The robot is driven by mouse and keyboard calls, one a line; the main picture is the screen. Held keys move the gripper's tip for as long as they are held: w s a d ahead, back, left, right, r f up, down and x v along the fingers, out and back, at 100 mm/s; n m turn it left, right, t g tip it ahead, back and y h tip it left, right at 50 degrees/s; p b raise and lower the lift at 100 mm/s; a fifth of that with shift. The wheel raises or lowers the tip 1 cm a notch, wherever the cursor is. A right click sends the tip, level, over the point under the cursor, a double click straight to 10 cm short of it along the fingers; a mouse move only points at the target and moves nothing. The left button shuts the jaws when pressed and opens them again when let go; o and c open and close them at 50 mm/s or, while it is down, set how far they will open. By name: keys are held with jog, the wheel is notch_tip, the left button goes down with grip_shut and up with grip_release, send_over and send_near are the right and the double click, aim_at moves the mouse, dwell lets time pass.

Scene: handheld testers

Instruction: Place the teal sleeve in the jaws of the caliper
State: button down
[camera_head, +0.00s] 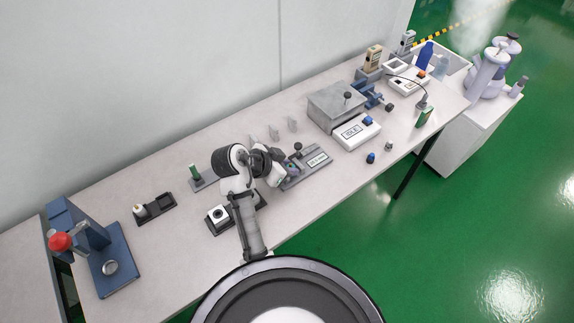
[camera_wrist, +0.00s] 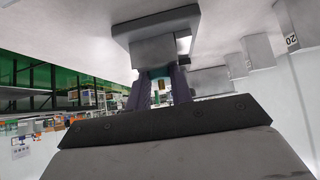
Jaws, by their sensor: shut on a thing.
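My gripper (camera_wrist: 160,88) is shut on the teal sleeve (camera_wrist: 158,73), which shows as a small teal patch between the two fingers in the wrist view. Most of the sleeve is hidden by the fingers. In the head view my gripper (camera_head: 290,169) is at the left part of the caliper (camera_head: 317,160), a grey bench device with a display and a dark knob. In the wrist view a grey block of the caliper (camera_wrist: 155,45) is right by the sleeve. I cannot tell whether the sleeve touches the jaws or sits between them.
Several upright pale blocks (camera_head: 274,132) stand behind the caliper. A large grey block (camera_head: 337,103) and a white device (camera_head: 356,132) stand to its right. A green cylinder on a stand (camera_head: 195,172) is at left, and a blue press (camera_head: 107,259) at far left. The front table edge is close.

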jog(key=shift+f, duration=0.15)
jog(key=c, duration=1.2)
grip_release()
jog(key=shift+c, duration=0.2)
jog(key=shift+r, duration=0.3)
jog(key=p+v, duration=0.4)
jog(key=v, duration=0.7)
jog(key=shift+s+a+r, duration=0.2)
jog(key=shift+a, duration=0.1)
